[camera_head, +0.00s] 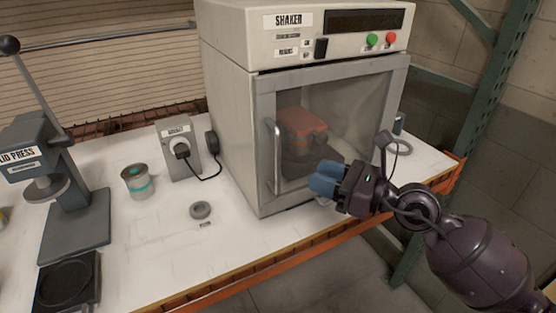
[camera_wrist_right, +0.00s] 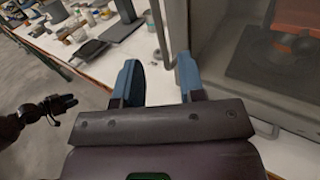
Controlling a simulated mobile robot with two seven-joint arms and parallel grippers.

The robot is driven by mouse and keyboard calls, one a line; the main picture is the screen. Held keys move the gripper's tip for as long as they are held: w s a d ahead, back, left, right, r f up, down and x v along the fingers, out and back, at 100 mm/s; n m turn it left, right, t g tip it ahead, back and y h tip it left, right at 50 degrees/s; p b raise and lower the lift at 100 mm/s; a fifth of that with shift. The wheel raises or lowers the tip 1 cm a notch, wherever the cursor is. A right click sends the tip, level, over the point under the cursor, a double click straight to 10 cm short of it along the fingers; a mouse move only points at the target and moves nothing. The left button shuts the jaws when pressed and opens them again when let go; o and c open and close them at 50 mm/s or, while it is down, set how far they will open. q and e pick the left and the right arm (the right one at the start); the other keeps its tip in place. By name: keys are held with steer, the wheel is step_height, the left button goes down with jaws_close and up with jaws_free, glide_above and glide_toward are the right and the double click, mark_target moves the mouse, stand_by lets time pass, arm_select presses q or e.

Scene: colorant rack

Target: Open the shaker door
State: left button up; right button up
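The shaker (camera_head: 300,60) is a pale box cabinet on the bench. Its framed glass door (camera_head: 350,105) looks shut. A vertical bar handle (camera_head: 275,157) is on the door's left side. In the right wrist view the handle (camera_wrist_right: 158,30) shows beyond my right fingertips, between their lines and nearer the right finger. My right gripper (camera_head: 325,178) is in front of the door, right of the handle in the head view. Its blue fingers (camera_wrist_right: 160,75) are apart and empty. My left gripper (camera_wrist_right: 60,104) shows small in the right wrist view; its opening is unclear.
A red-lidded container (camera_head: 303,128) is behind the glass. A socket box (camera_head: 178,148) with a cable, a can (camera_head: 137,182) and a grey round piece (camera_head: 200,210) stand left of the shaker. A lid press (camera_head: 75,215) is farther left. The bench has an orange front edge (camera_head: 240,285).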

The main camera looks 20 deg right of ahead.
steer(key=p, duration=0.2)
glide_above(278, 189)
steer(key=d, duration=0.1)
steer(key=shift+w+a, duration=0.3)
steer(key=shift+a, duration=0.1)
steer(key=shift+c, duration=0.5)
jaws_close()
